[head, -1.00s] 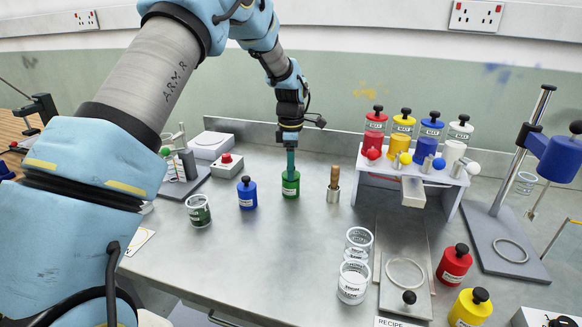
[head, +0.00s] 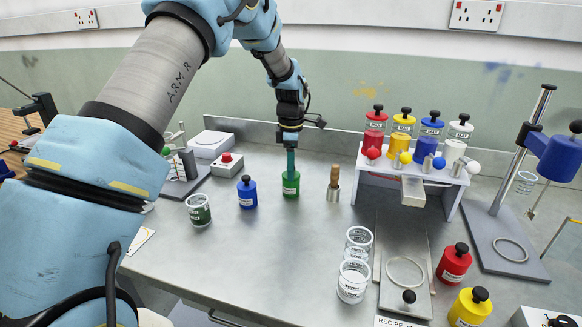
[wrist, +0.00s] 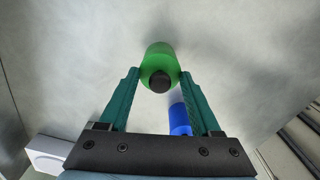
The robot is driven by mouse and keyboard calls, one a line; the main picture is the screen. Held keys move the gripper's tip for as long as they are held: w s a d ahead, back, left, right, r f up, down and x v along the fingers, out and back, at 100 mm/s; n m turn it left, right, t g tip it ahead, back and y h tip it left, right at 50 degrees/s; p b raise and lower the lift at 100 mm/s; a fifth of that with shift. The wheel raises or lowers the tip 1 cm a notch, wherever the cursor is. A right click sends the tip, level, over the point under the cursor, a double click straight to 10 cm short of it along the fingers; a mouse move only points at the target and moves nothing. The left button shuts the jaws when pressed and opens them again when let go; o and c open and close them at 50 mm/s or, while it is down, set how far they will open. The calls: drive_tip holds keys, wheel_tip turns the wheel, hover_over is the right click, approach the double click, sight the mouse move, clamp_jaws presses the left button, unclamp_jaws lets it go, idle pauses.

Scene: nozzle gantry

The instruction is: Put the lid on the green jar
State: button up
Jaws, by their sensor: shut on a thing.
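The green jar (head: 291,187) stands upright on the metal bench in the head view, with a pale label on its front. My gripper (head: 291,170) points straight down at its top. In the wrist view, my gripper (wrist: 160,74) has its two teal fingers on either side of the green top, shut on it, with a black knob (wrist: 160,82) between them. The knob is apart from the fingers. The green jar also shows in the wrist view (wrist: 159,54). Where lid and jar body meet cannot be told, and the fingers hide the top in the head view.
A blue jar (head: 247,194) stands just left, and a beaker of dark green (head: 199,213) beyond it. Clear beakers (head: 353,281) and a jar rack (head: 450,178) are further right.

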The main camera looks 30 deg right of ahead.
drive_tip(key=o, duration=1.4)
drive_tip(key=shift+r, duration=0.1)
drive_tip(key=shift+r+p, duration=2.3)
drive_tip(key=shift+r, duration=1.15)
drive_tip(key=shift+c, duration=0.2)
clamp_jaws()
drive_tip(key=shift+f, duration=0.45)
